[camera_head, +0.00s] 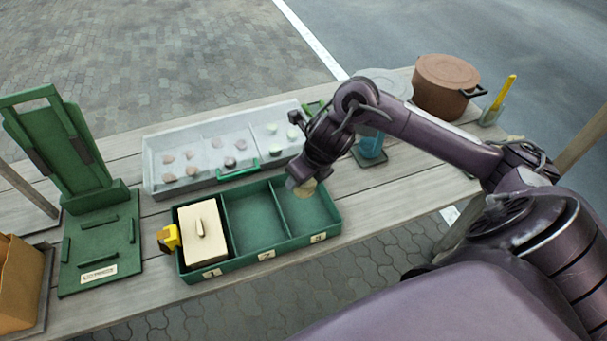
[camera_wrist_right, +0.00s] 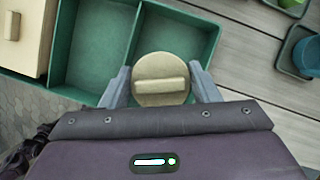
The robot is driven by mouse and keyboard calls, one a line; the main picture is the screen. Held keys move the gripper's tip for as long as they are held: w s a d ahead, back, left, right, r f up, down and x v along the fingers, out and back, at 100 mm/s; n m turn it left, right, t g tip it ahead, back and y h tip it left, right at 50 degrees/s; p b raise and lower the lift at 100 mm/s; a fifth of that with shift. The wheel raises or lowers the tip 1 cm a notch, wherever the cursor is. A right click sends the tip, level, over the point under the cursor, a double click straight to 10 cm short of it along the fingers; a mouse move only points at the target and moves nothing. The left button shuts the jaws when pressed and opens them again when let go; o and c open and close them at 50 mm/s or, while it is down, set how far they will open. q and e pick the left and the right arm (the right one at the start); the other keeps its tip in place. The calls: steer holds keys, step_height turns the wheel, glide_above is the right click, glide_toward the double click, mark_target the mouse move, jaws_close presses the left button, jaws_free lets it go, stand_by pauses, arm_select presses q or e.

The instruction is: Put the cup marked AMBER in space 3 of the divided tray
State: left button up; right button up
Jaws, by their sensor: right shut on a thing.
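My right gripper (camera_wrist_right: 160,88) is shut on a round cream piece (camera_wrist_right: 160,68) with a raised bar across its top. In the head view my right gripper (camera_head: 304,178) holds this piece (camera_head: 302,188) above the far edge of space 3 of the green divided tray (camera_head: 250,258). No AMBER marking can be read on it. Space 3 (camera_head: 308,212) and space 2 (camera_head: 254,220) look empty. Space 1 holds a cream block with a handle (camera_head: 203,236). Labels 1, 2 and 3 are on the tray's near wall. My left gripper is not in view.
A grey tray with several small round pieces (camera_head: 160,180) stands behind the divided tray. A yellow item (camera_head: 169,238) is at its left end, near a green stand (camera_head: 98,250). A blue cup (camera_head: 371,146) and a brown pot (camera_head: 446,84) stand at the right.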

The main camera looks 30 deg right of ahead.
mark_target(312, 188)
step_height(312, 188, down, 10)
steer(key=shift+r+b, duration=0.2)
steer(key=shift+b, duration=0.15)
steer(key=shift+f, duration=0.1)
steer(key=o, duration=1)
steer(key=shift+s+r, duration=0.1)
steer(key=shift+r, duration=0.25)
steer(key=v, duration=1.1)
steer(key=shift+s+d+r+p, duration=0.1)
steer(key=shift+s+r+p, duration=0.15)
steer(key=shift+p, duration=0.15)
steer(key=shift+w, duration=0.1)
